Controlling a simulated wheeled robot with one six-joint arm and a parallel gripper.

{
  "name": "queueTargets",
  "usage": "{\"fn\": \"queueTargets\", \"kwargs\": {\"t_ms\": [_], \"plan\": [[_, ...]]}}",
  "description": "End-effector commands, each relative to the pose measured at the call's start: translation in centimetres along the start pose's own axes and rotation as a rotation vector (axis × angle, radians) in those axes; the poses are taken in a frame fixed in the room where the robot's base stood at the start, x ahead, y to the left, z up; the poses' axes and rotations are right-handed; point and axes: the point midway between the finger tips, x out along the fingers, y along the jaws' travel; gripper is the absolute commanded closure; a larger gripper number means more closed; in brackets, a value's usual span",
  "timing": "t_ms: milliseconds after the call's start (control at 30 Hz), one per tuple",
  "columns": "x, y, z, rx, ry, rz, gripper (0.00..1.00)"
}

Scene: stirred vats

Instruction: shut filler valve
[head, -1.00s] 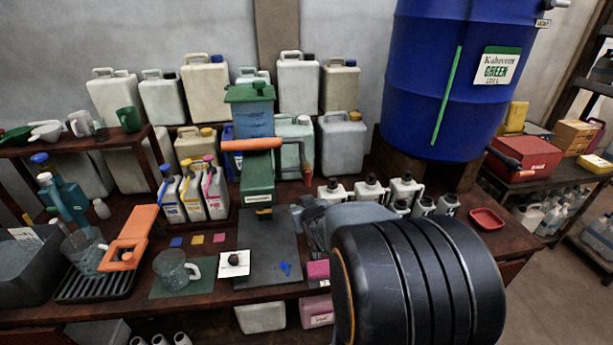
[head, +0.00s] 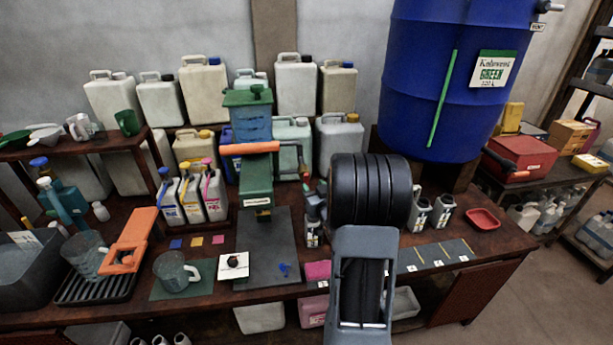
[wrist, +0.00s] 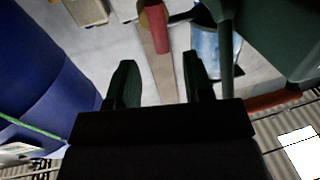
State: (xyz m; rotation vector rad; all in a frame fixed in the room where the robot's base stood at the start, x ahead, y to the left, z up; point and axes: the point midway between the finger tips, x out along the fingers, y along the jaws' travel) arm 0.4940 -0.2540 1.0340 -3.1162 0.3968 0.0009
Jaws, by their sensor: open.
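The filler is a green and blue machine (head: 252,130) at the middle of the bench. An orange bar (head: 249,148) lies level across its front. A dark crank with a red grip (head: 306,172) hangs at its right side. In the wrist view a red grip (wrist: 156,28) shows ahead of my fingers, near the top edge, beside a blue container (wrist: 212,50). My gripper (wrist: 157,78) is open, with nothing between its two dark fingers, and apart from the red grip. In the head view my arm's dark links hide most of the gripper, right of the filler.
A large blue vat (head: 440,80) stands at the back right. White jugs (head: 203,92) line the back. Small bottles (head: 443,208) stand on the bench, partly hidden by my arm. A red tray (head: 482,219) lies at the right. Bench space around the marked strips (head: 435,256) is bare.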

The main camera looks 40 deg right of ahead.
Motion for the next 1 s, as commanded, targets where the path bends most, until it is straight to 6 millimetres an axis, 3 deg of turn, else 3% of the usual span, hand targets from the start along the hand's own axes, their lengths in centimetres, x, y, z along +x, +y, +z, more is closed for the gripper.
{"fn": "queueTargets", "kwargs": {"t_ms": [200, 400, 833, 1000], "plan": [[3.6, -0.1, -0.1, -0.001, -0.001, -0.001, 0.53], [5.5, 0.0, -0.1, -0.001, -0.001, 0.0, 0.53], [6.2, 0.0, 0.0, -0.001, -0.001, 0.001, 0.53], [6.2, 0.0, 0.0, -0.001, -0.001, 0.001, 0.68]]}}
